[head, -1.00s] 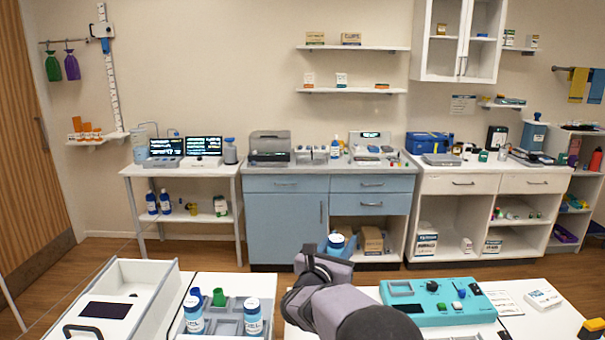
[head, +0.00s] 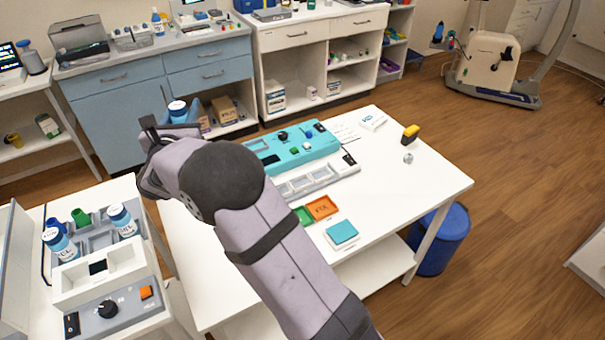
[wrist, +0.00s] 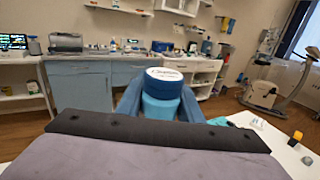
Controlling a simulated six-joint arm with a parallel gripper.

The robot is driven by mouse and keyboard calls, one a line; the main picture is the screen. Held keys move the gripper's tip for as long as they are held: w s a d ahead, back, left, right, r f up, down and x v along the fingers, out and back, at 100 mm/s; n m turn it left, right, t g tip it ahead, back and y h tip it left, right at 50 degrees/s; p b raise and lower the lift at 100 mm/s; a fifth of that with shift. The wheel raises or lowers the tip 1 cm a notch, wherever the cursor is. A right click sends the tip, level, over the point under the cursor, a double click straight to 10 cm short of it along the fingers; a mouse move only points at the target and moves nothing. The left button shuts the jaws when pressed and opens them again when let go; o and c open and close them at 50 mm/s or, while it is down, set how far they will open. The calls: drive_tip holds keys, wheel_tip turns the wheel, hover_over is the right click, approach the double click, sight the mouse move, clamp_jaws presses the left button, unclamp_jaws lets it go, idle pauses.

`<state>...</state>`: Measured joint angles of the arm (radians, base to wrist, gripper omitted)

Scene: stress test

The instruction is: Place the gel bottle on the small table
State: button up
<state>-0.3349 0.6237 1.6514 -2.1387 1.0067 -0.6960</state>
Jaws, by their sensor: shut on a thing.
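My gripper (head: 181,114) is shut on a blue bottle with a white-topped lid (head: 177,106), held upright above the left back part of a white table (head: 415,190). In the wrist view the bottle (wrist: 163,84) stands between the blue fingers, its lower part hidden behind my wrist. Its label is not readable. Two similar gel bottles, one at the back (head: 121,221) and one at the left (head: 59,243), stand in a grey tray on another white table at the lower left.
A teal device (head: 290,146), a white slotted tray (head: 318,178), orange and green trays (head: 321,208) and a blue-topped box (head: 341,232) lie on the white table. Its right part is mostly bare. A blue bin (head: 440,240) stands beside it.

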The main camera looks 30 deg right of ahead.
drive_tip(key=s+d+f+m+g+h+b, duration=0.1)
drive_tip(key=s+d+f+b, duration=0.2)
drive_tip(key=f, duration=0.5)
drive_tip(key=s+d+f+m+g+h+b, duration=0.1)
drive_tip(key=s+d+f+h+b, duration=0.2)
drive_tip(key=f, duration=0.4)
drive_tip(key=s+d+m+g+h, duration=0.3)
drive_tip(key=s+d+m+g, duration=0.1)
drive_tip(key=s+d, duration=0.45)
drive_tip(key=shift+s+a+f, duration=0.1)
drive_tip(key=shift+a+f, duration=0.05)
drive_tip(key=shift+f, duration=1.55)
drive_tip(key=shift+s+a+f, duration=0.15)
drive_tip(key=shift+f, duration=1.5)
drive_tip(key=shift+s+a+f, duration=0.1)
drive_tip(key=shift+a+f, duration=0.05)
drive_tip(key=shift+f, duration=1.55)
drive_tip(key=shift+f, duration=0.1)
drive_tip(key=o, duration=0.7)
drive_tip(key=shift+f, duration=0.1)
drive_tip(key=o, duration=0.4)
drive_tip(key=shift+o, duration=0.2)
